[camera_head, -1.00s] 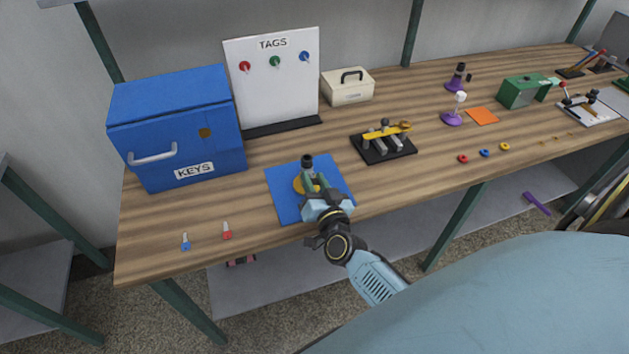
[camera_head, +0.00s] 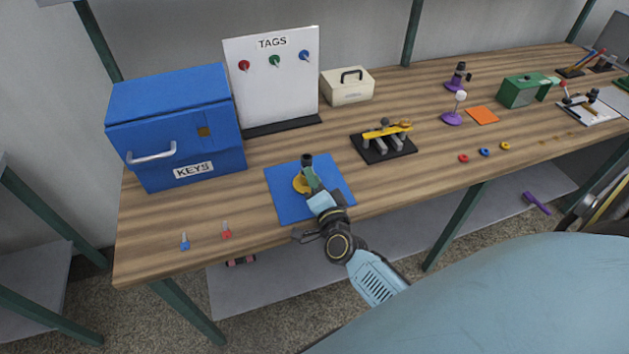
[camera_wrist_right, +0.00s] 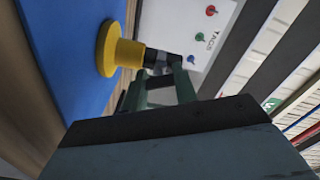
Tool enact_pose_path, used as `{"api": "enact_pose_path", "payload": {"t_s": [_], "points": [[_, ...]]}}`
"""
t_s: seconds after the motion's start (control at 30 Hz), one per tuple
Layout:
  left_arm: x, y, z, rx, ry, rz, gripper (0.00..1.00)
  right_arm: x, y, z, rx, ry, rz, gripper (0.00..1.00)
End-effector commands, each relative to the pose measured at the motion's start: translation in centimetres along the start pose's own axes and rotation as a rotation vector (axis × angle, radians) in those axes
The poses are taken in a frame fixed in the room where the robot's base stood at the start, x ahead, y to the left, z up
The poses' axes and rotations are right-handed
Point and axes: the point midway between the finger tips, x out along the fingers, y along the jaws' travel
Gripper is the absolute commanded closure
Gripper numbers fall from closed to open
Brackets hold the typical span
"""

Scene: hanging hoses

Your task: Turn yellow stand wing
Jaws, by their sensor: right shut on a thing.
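The yellow stand (camera_head: 299,185) is upright on the blue mat (camera_head: 286,207), with a dark upper part (camera_head: 306,160) above its round yellow base. My right gripper (camera_head: 310,174) reaches in from the front and is shut on the stand's dark part. In the right wrist view the yellow base (camera_wrist_right: 118,50) lies just beyond the green fingers (camera_wrist_right: 162,78), and a short dark post runs from it to between them. The fingers hide most of the wing, so its exact angle cannot be told. My left gripper is not in view.
A blue KEYS box (camera_head: 175,130) stands at the left, with the TAGS board (camera_head: 270,85) behind. A black rack (camera_head: 385,148) with a yellow piece is right of the mat. Blue (camera_head: 184,241) and red (camera_head: 227,230) small pieces lie near the front edge.

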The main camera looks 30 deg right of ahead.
Motion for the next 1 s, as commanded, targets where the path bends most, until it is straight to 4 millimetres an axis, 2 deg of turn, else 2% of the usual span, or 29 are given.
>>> {"api": "enact_pose_path", "payload": {"t_s": [0.23,0.67,0.7,0.83,1.0], "points": [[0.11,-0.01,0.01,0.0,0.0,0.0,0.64,-0.02,0.03,0.01,0.06,0.0,0.001,0.94],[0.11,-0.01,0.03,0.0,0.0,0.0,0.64,-0.02,0.02,0.01,0.067,0.0,0.0,0.94],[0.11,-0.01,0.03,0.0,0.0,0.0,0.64,-0.01,0.02,0.01,0.067,0.0,0.0,0.68],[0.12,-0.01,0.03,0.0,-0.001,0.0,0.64,-0.01,0.02,0.01,0.067,0.0,0.0,0.51],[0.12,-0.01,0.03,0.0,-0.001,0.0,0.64,-0.01,0.01,0.01,0.066,0.0,0.0,0.49]]}}
